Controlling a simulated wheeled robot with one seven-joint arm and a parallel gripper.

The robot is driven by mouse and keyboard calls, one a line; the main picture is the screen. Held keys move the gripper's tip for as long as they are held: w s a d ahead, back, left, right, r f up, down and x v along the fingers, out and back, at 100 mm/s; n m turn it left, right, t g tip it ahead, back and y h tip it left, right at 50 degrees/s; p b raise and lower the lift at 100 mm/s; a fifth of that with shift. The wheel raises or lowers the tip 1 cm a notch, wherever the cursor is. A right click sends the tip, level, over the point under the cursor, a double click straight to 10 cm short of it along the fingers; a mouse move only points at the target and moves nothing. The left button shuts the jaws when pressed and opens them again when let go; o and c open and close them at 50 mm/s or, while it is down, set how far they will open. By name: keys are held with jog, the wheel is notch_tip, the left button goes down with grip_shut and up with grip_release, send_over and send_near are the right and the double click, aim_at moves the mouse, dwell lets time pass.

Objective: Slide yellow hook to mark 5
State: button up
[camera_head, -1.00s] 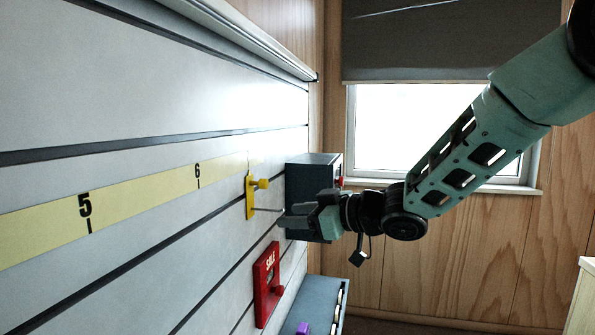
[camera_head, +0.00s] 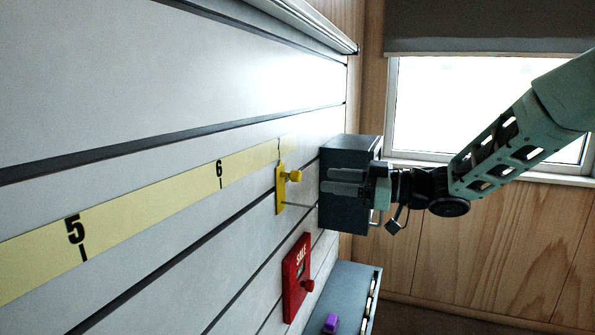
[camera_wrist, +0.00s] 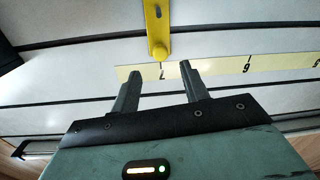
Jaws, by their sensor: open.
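The yellow hook (camera_head: 280,198) is a flat plate with a round knob and a thin metal prong, mounted on the slatted wall just below the yellow number strip. In the head view it is beyond mark 6 (camera_head: 220,173), far from mark 5 (camera_head: 77,232). In the wrist view the hook (camera_wrist: 156,28) stands at mark 7 (camera_wrist: 163,73), its knob just ahead of the fingertips. My gripper (camera_head: 336,182) is open and empty, to the right of the hook and off the wall. Its two fingers (camera_wrist: 159,73) spread apart below the knob in the wrist view, not around it.
A red SALE sign (camera_head: 297,280) with a knob hangs below the hook. A dark box (camera_head: 347,222) is behind my gripper. A grey tray (camera_head: 352,285) with a purple item (camera_head: 331,322) sits below. The strip between the hook and mark 5 is clear.

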aim_at(300, 177)
jog(key=p+x, duration=0.2)
jog(key=x, duration=0.7)
grip_shut()
